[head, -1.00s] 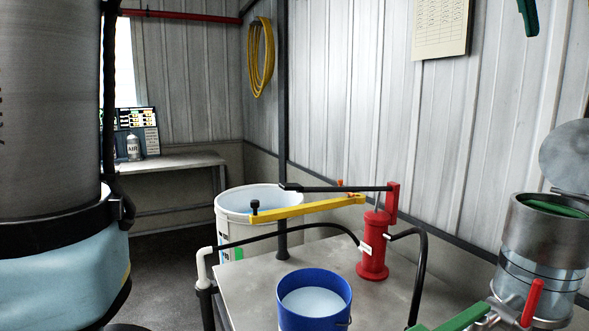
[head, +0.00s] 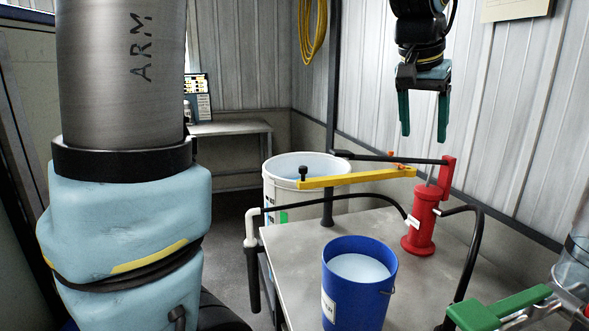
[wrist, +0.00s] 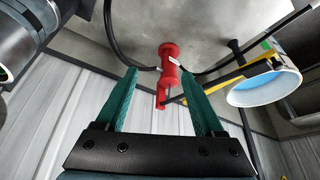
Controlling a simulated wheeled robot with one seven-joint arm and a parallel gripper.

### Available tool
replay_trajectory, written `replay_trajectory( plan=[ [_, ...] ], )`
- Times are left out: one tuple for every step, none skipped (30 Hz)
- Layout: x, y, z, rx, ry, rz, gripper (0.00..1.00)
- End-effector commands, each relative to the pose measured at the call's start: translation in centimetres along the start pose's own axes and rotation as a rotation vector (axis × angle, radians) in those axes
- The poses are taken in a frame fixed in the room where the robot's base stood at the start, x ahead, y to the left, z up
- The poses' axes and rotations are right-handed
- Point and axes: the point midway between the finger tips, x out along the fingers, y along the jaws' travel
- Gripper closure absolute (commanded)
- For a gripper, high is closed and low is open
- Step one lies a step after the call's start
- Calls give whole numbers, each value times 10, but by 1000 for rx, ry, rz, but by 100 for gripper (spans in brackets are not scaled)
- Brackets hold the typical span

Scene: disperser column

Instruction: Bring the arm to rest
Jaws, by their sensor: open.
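My gripper (head: 424,112) hangs fingers-down in the upper right of the head view, in front of the corrugated wall. Its two green fingers are apart with nothing between them. In the wrist view my gripper (wrist: 168,100) also shows open and empty. The red pump (head: 421,230) with its yellow lever (head: 345,181) stands on the metal table (head: 300,250), below my gripper and apart from it. The pump also shows beyond the fingers in the wrist view (wrist: 168,62).
A blue bucket (head: 372,295) of pale liquid stands at the table's front. A white bucket (head: 275,200) stands behind the table. Black hoses (head: 468,260) loop from the pump. A green handle (head: 500,308) is at lower right. A yellow hose (head: 312,35) hangs on the wall.

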Motion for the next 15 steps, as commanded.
replay_trajectory(
  plan=[
    [19,-31,20,-58,-29,-25,30],
    [28,-47,31,-90,-43,-37,30],
    [40,-68,48,-132,-60,-53,30],
    [49,-83,62,-164,-75,-64,30],
    [57,-97,76,-197,-88,-75,30],
    [67,-116,97,-241,-107,-89,30],
    [74,-128,113,-275,-120,-99,30],
    [80,-140,130,-310,-135,-109,30],
    [88,-155,154,-356,-153,-121,30],
    [93,-164,172,-390,-166,-129,30],
    [98,-173,190,-424,-178,-137,30],
    [102,-182,212,-468,-194,-147,30],
    [105,-188,229,-499,-206,-154,30],
    [108,-192,244,-527,-215,-159,30],
    [110,-196,263,-561,-228,-165,30]
  ],
)
